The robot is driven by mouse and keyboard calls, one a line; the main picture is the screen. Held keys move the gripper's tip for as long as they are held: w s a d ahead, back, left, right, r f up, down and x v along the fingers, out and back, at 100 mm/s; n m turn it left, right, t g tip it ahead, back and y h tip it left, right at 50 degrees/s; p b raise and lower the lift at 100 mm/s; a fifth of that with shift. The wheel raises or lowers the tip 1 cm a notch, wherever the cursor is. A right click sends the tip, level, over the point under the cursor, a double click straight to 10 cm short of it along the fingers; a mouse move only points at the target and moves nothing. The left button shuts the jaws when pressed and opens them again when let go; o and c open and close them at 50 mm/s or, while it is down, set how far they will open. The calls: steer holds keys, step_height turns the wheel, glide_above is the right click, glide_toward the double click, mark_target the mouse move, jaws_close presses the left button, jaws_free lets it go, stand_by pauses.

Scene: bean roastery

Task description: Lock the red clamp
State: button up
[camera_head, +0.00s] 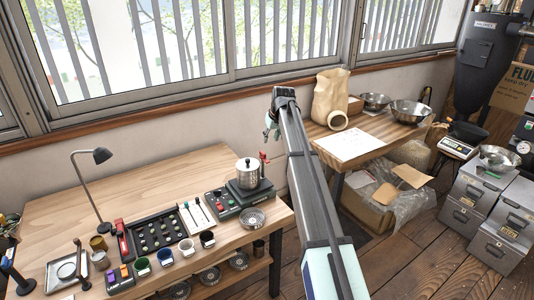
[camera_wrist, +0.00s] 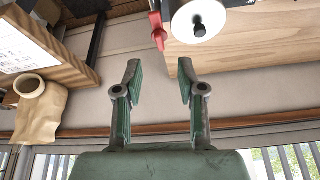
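A red lever-like part (camera_head: 263,158) stands upright at the right side of the silver lidded pot (camera_head: 248,173) on the wooden bench; it looks like the red clamp. In the wrist view the red part (camera_wrist: 157,30) is near the top, beside the round pot lid (camera_wrist: 199,20). My gripper (camera_wrist: 158,72) is open and empty, with its two green-padded fingers apart, and the red part lies beyond the fingertips. In the head view my gripper (camera_head: 271,127) is above and behind the bench's right end, partly hidden by my arm.
A dark control box (camera_head: 222,204) sits left of the pot, and a round metal dish (camera_head: 252,218) sits in front. Another red tool (camera_head: 122,240) stands by the bean tray (camera_head: 158,234). A second table (camera_head: 381,128) with a jar and bowls is at right.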

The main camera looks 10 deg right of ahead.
step_height(320, 180, up, 5)
steer(key=w, duration=0.3)
steer(key=n+p, duration=0.2)
steer(key=p, duration=0.3)
glide_toward(263, 153)
steer(key=x, duration=0.9)
steer(key=shift+w+r, duration=0.1)
steer(key=shift+w, duration=0.2)
